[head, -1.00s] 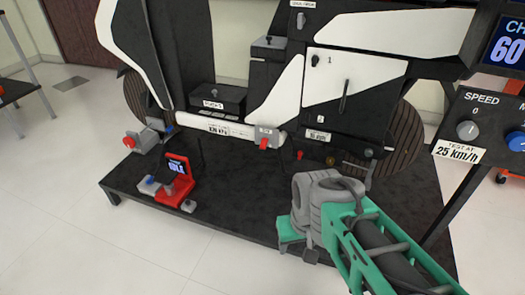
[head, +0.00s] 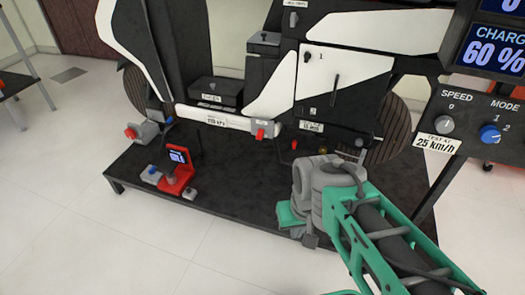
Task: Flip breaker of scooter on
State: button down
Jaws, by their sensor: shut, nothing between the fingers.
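The black and white scooter (head: 347,62) stands on a dark platform in the head view. A small black lever (head: 335,90) and a round black knob marked 1 (head: 306,57) are on its white side panel. A red switch on a grey block (head: 259,133) sits at the lower body. I cannot tell which part is the breaker. My gripper (head: 296,218) is shut and empty, low in front of the scooter and apart from its panel; its fingertips are hard to make out behind the grey wrist.
A red stand with a small screen (head: 178,165) is on the platform (head: 235,205) at left. A control panel with a speed knob (head: 445,124) and a blue mode knob (head: 489,134) stands at right, below a screen reading 60 % (head: 490,55). Floor at front left is clear.

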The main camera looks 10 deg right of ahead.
aim_at(259, 136)
jog(key=k, duration=0.5)
jog(key=u, duration=0.9)
jog(key=i, duration=1)
jog(key=u, duration=0.35)
